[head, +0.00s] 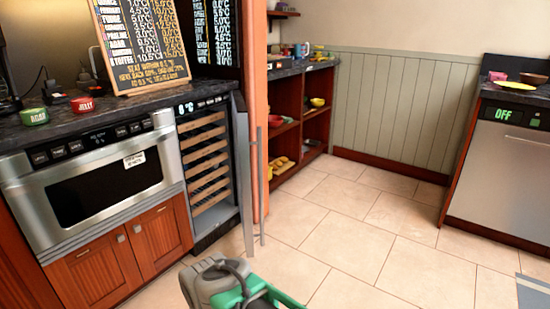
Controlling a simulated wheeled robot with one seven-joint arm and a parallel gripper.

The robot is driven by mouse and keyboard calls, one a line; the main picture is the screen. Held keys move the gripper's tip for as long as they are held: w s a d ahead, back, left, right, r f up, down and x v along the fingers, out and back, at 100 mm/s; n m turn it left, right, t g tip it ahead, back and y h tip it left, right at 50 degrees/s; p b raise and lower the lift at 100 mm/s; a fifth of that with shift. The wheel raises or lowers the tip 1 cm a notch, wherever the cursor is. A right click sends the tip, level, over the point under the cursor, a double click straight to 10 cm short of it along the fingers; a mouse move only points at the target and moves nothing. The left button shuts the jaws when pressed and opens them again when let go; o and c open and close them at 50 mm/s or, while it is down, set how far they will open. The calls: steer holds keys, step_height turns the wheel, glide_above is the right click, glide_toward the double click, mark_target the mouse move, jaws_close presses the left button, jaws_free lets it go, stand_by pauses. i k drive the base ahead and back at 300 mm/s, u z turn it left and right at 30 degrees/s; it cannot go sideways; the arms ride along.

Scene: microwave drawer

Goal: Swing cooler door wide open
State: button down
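The cooler (207,165) stands in the counter row at left of centre, with several wooden racks inside. Its door (242,165) stands swung out from the right side of the opening, roughly square to the cooler front, so I see it almost edge-on. A long vertical bar handle (260,185) is on the door's outer side, facing right. The inside of the cooler is exposed. A grey and green part of my arm shows at the bottom edge, below and in front of the door, apart from the handle. My gripper's fingers are not in view.
A microwave drawer (95,185) is left of the cooler, above wooden cabinet doors (95,265). An orange-brown post (257,100) stands behind the door. Open shelves (300,125) are beyond it. A dishwasher (505,170) is at right. The tiled floor (370,240) between is clear.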

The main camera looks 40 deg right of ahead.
mark_target(242, 143)
steer(key=z, duration=0.35)
steer(key=i, duration=0.8)
steer(key=u, duration=0.6)
steer(key=i, duration=0.55)
steer(key=u, duration=0.55)
